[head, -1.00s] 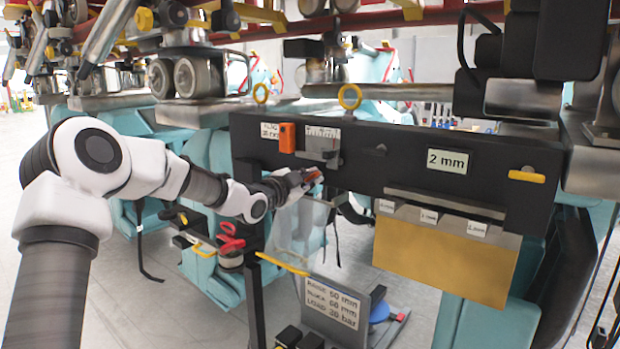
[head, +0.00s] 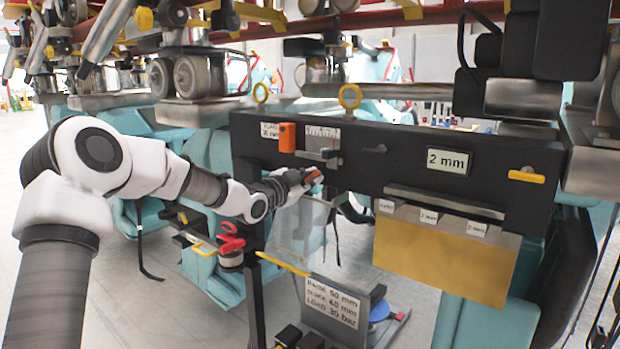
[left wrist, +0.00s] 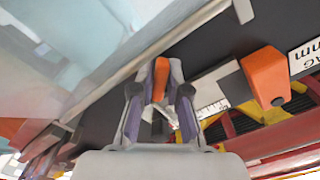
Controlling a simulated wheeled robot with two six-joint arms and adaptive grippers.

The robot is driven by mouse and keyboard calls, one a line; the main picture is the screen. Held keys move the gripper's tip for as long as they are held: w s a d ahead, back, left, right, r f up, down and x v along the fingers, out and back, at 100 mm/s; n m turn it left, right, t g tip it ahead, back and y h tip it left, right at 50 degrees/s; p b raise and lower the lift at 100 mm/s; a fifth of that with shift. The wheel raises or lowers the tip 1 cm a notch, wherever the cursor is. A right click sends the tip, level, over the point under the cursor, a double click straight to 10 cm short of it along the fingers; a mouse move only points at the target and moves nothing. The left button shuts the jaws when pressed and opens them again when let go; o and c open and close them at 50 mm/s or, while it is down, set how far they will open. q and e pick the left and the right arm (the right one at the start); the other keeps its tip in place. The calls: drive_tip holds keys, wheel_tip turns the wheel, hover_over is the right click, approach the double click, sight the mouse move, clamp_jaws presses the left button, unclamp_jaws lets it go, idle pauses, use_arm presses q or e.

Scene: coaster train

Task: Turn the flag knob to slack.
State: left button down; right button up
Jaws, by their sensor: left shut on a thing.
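My right gripper is not in view.
A "2 mm" display (head: 447,161) and a yellow handle (head: 526,177) are on the beam. A yellow plate (head: 440,260) hangs below. A sign (head: 330,305) stands lower down. Wheel assemblies and red rails crowd above; a clear panel (head: 300,225) hangs under the gripper.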

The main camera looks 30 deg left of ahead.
use_arm(q)
drive_tip(key=shift+a+r+n+p, duration=0.15)
drive_tip(key=shift+n+p, duration=0.1)
drive_tip(key=shift+n, duration=0.7)
drive_tip(key=shift+d+r+n+p, duration=0.1)
drive_tip(key=shift+r+n+p, duration=0.15)
drive_tip(key=shift+n, duration=0.75)
drive_tip(key=shift+a+r+n+p, duration=0.1)
drive_tip(key=shift+n+p, duration=0.2)
drive_tip(key=shift+n, duration=0.65)
idle(3.4)
drive_tip(key=c, duration=1.2)
unclamp_jaws()
drive_tip(key=shift+f, duration=0.1)
drive_tip(key=shift+w+d+f, duration=0.2)
drive_tip(key=shift+s+a+f, duration=0.1)
drive_tip(key=shift+s, duration=0.2)
drive_tip(key=s, duration=0.7)
drive_tip(key=shift+a, duration=0.25)
drive_tip(key=shift+w+d, duration=0.1)
drive_tip(key=shift+w, duration=0.05)
